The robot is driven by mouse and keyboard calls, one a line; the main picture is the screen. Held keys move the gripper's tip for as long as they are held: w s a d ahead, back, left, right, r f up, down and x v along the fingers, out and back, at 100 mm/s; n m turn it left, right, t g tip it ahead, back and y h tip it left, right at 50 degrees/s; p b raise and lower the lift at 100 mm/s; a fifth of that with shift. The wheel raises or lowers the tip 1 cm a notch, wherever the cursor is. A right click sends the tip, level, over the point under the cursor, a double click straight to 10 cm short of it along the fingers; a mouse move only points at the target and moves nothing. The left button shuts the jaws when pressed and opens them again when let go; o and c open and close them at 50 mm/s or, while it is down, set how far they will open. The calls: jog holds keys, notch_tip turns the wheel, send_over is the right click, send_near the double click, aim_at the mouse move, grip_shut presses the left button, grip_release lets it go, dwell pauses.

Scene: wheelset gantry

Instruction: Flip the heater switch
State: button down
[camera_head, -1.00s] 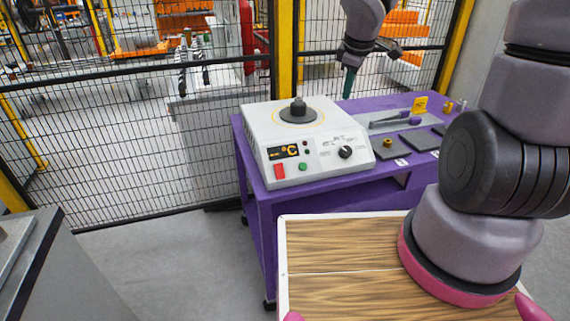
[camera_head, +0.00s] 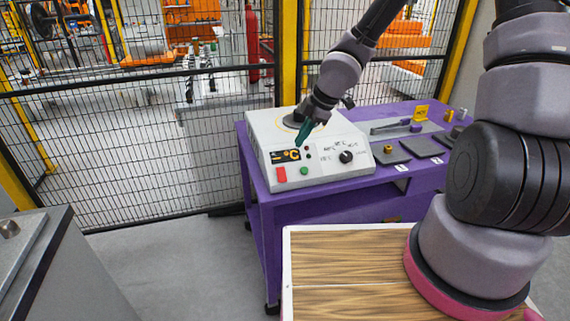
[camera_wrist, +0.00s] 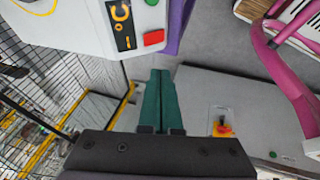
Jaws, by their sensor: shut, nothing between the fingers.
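The heater (camera_head: 325,165) is a white box on the purple table, with a °C display (camera_head: 286,155), a red switch (camera_head: 281,174), a green button (camera_head: 304,170) and a black knob (camera_head: 346,156) on its sloped front. My gripper (camera_head: 298,144) has green fingers, pressed together and empty, just above the display in the head view. My wrist and fingers hide part of the heater's top. In the wrist view, the shut fingers (camera_wrist: 160,76) point toward the heater's edge, and the red switch (camera_wrist: 154,37) shows just beyond their tips, apart from them.
The purple table (camera_head: 262,215) also carries a grey fixture (camera_head: 405,128) and dark plates (camera_head: 421,146) to the heater's right. A wire fence (camera_head: 150,140) stands behind. A grey cabinet (camera_head: 45,265) is at the lower left. Floor between them is clear.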

send_near(280, 171)
notch_tip(280, 171, down, 2)
jog(key=s+a, duration=0.1)
jog(key=s, duration=0.1)
jog(key=w+f, duration=0.1)
jog(key=w+a+f, duration=0.1)
jog(key=shift+w+f, duration=0.25)
jog(key=shift+f, duration=0.15)
jog(key=shift+w+a+f, duration=0.1)
jog(key=shift+w+f, duration=0.2)
